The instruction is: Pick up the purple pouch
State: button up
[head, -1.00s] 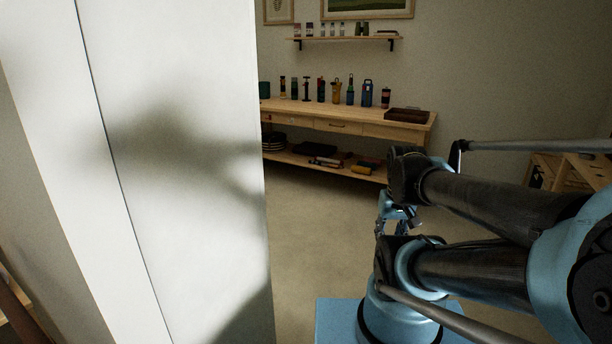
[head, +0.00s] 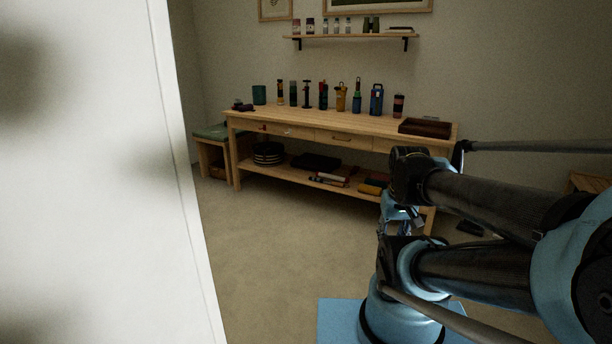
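I cannot make out a purple pouch in the head view. My gripper (head: 393,222) shows only in small part beside my folded arm, at the right of the head view. Its fingers are mostly hidden by the arm, and I cannot see whether they are open or shut.
A white panel or wall (head: 90,180) stands close at the left. A wooden workbench (head: 300,127) holds several bottles and tools and a dark tray (head: 425,128). A lower shelf holds dark plates (head: 268,153). A green-topped stool (head: 211,132) stands beside it. The floor (head: 275,245) between is clear.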

aim_at(247, 107)
jog(key=i, duration=2.15)
jog(key=u, duration=2)
jog(key=i, duration=1.7)
jog(key=z, duration=1.3)
